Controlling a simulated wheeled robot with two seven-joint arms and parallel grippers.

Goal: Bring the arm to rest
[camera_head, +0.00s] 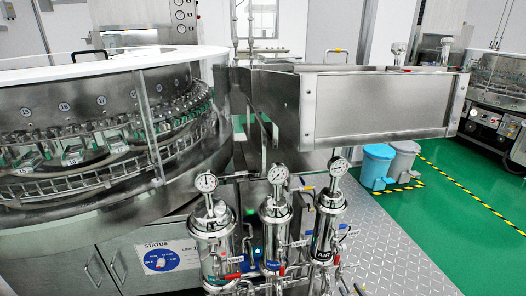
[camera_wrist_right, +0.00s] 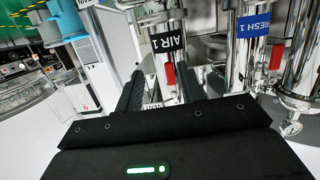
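My right gripper (camera_wrist_right: 161,82) shows in the right wrist view, with its black body across the bottom and a green light on it. Its two black fingers stand apart with a gap between them, and I see nothing held. Beyond the fingers are a pipe with an AIR 1 label (camera_wrist_right: 168,43) and a red valve handle (camera_wrist_right: 169,74). I cannot tell whether the fingers touch anything there. In the head view I cannot make out the right gripper clearly. My left gripper is not in view.
The head view shows the rotary washer (camera_head: 110,150) at left and steel filter canisters (camera_head: 277,230) with gauges at the front centre. A steel trough (camera_head: 380,105) juts to the right. Blue (camera_head: 376,165) and grey (camera_head: 404,160) bins stand behind. Green floor at right has free room.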

